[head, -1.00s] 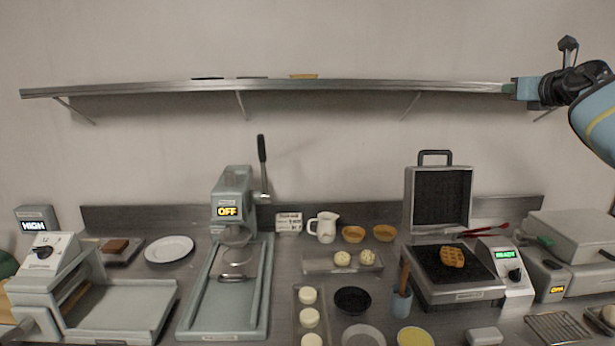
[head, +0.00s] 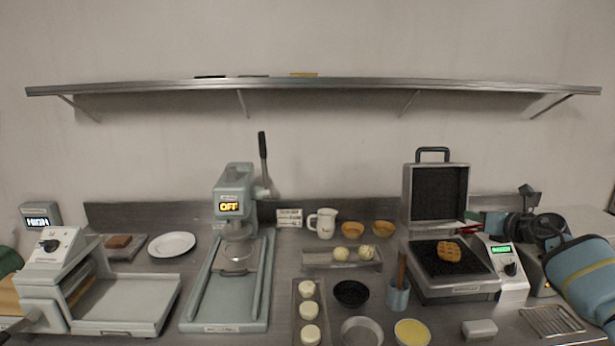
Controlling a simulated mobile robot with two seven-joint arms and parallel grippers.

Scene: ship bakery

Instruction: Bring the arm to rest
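My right arm comes in from the right edge. Its gripper (head: 488,222) is low over the back of the counter, between the open waffle iron (head: 437,195) and the grey machine at the far right. The fingertips are small and partly hidden behind the iron's edge and its control box, so I cannot tell whether they are open or shut. Red-handled tongs (head: 472,215) show only in part beside the fingers; I cannot tell whether they touch.
A waffle (head: 447,251) lies on the iron's lower plate. The control box (head: 503,268) stands close to my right arm. A wire rack (head: 552,321) lies below the arm. The wall shelf (head: 320,84) is above, with clear wall beneath it.

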